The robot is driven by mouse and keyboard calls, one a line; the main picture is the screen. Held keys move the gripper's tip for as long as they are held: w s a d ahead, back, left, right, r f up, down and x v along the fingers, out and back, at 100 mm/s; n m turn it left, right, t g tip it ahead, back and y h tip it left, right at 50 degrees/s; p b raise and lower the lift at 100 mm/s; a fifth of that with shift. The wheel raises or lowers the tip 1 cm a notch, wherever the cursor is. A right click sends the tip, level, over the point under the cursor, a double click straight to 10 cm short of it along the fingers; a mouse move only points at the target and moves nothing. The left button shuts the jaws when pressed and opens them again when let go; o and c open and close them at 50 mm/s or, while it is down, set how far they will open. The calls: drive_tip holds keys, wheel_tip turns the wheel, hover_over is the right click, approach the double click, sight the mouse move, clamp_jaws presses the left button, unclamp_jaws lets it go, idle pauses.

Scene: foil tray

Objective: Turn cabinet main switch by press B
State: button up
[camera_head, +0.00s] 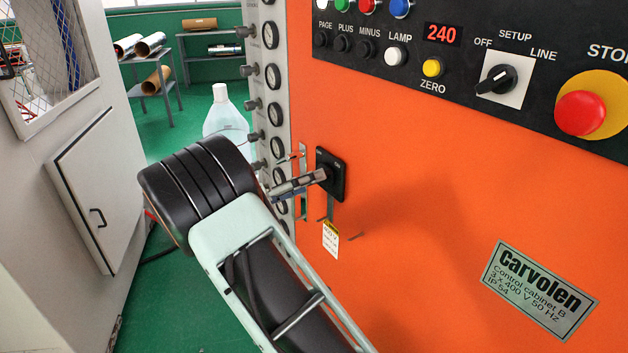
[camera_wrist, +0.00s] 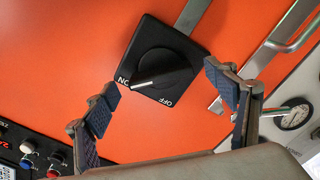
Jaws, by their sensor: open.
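The main switch (camera_head: 336,174) is a black square plate with a rotary knob on the orange front of control cabinet B (camera_head: 420,240). In the wrist view the switch (camera_wrist: 152,60) shows ON and OFF labels, and the light mark on its knob points toward ON. My gripper (camera_wrist: 163,78) is open and empty, its two dark-padded fingers on either side of the lower part of the switch in that view. In the head view my gripper (camera_head: 300,184) is right in front of the switch and overlaps it. I cannot tell whether a finger touches the knob.
Metal handles (camera_wrist: 278,42) and a column of gauges (camera_head: 273,76) lie beside the switch. Above it are buttons, a SETUP selector (camera_head: 498,79) and a red stop button (camera_head: 580,113). A grey cabinet (camera_head: 95,190) stands at the left. The orange panel right of the switch is mostly bare.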

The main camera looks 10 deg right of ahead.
drive_tip(key=shift+x, duration=1.1)
drive_tip(key=c, duration=1.2)
drive_tip(key=shift+o, duration=0.2)
